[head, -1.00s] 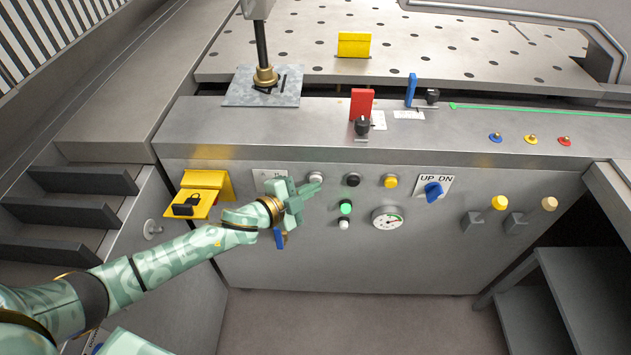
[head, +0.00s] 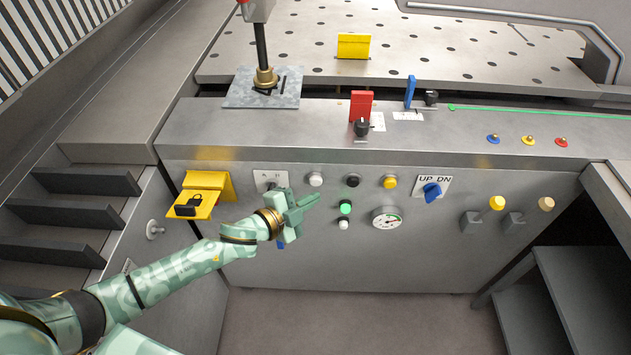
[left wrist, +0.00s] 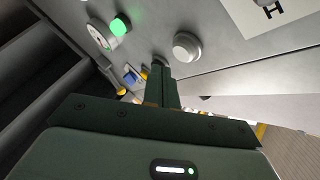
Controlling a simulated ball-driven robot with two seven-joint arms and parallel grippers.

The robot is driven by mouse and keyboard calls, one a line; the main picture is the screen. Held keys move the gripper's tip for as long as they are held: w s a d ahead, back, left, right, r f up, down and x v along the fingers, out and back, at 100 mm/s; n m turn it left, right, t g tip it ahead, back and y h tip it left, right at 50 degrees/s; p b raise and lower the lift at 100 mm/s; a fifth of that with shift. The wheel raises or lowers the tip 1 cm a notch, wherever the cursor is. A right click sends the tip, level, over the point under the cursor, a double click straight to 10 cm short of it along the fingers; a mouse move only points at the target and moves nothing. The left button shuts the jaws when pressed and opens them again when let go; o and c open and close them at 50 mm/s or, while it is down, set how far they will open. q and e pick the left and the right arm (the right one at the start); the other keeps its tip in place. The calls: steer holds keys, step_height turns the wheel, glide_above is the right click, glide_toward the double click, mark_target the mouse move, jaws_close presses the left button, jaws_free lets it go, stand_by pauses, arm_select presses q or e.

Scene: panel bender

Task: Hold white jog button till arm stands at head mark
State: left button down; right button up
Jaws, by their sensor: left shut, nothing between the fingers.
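The white jog button (head: 315,179) sits on the front panel, left of a black button (head: 352,180) and a yellow one (head: 390,181). My left gripper (head: 310,202) is shut and empty, its tips just below the white button in the head view and apart from it in the picture. In the left wrist view the white button (left wrist: 186,46) lies up and right of the shut fingers (left wrist: 160,80). The machine's arm (head: 261,45) hangs down with its brass foot at a grey plate (head: 238,91). I cannot make out a head mark. My right gripper is not in view.
A selector with a white label (head: 270,177) is partly behind my gripper. A lit green button (head: 345,208), a gauge (head: 387,218) and a blue UP/DN switch (head: 432,191) are to the right. A yellow lock bracket (head: 207,191) sticks out at left.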

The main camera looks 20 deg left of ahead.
arm_select(q)
steer(key=s, duration=0.2)
steer(key=s+d+p, duration=0.1)
steer(key=shift+s, duration=0.35)
stand_by(0.6)
steer(key=s+a+f+n+g+y, duration=0.4)
steer(key=s+f, duration=0.5)
steer(key=f, duration=0.5)
steer(key=s+a+f+n+g+y, duration=0.2)
steer(key=s+a+f+n, duration=0.3)
steer(key=s+f, duration=0.6)
steer(key=s+f+n+g, duration=0.2)
steer(key=s+f, duration=0.4)
steer(key=s, duration=0.8)
steer(key=s+f+n+g+y, duration=0.1)
steer(key=s+f+g, duration=0.4)
steer(key=s, duration=0.9)
steer(key=shift+s+f+n, duration=0.15)
steer(key=shift+f+n, duration=0.25)
steer(key=shift+n, duration=0.4)
